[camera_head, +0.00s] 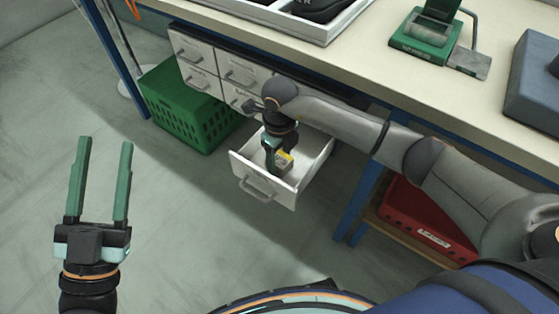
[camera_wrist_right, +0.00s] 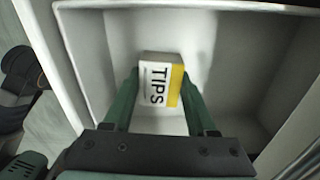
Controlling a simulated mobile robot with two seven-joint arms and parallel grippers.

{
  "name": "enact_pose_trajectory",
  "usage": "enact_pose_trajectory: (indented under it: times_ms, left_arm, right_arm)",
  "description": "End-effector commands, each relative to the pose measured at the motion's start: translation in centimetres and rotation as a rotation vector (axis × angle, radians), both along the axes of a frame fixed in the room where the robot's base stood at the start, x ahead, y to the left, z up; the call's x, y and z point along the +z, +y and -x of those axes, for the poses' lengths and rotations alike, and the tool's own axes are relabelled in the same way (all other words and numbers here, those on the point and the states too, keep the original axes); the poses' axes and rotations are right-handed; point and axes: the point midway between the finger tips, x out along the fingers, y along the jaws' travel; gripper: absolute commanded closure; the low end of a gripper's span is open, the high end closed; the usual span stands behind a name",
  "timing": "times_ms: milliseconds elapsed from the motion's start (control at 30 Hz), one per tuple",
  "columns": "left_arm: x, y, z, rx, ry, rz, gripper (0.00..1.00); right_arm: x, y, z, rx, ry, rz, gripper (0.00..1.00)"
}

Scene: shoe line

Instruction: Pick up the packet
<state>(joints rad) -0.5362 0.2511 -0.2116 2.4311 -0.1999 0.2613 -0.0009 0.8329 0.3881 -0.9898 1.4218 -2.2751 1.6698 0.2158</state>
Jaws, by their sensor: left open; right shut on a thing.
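The packet (camera_wrist_right: 160,84) is a small box with a white and yellow face marked "TIPS". In the right wrist view it sits between the two green fingers of my right gripper (camera_wrist_right: 160,92), which is shut on it inside the open drawer (camera_wrist_right: 225,25). Whether the packet touches the drawer floor is unclear. My left gripper (camera_head: 98,180) is open and empty at the left, over the floor, well apart from the drawer.
Closed drawers (camera_head: 198,62) are under the workbench (camera_head: 380,70). A green crate (camera_head: 190,110) stands left of the open drawer, and a red bin (camera_head: 425,220) is at the right behind a blue table leg. A shoe tray (camera_head: 300,25) and a green device (camera_head: 428,35) are on the bench.

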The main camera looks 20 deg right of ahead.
Motion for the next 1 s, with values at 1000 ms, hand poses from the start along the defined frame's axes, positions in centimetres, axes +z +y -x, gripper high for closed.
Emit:
enact_pose_trajectory:
  times_ms: [1000]
  left_arm:
    - [-6.2,0.6,-2.4,0.05,0.286,0.001,0.5]
  right_arm:
    - [1.8,0.0,-0.1,-0.001,-0.003,0.001,1.0]
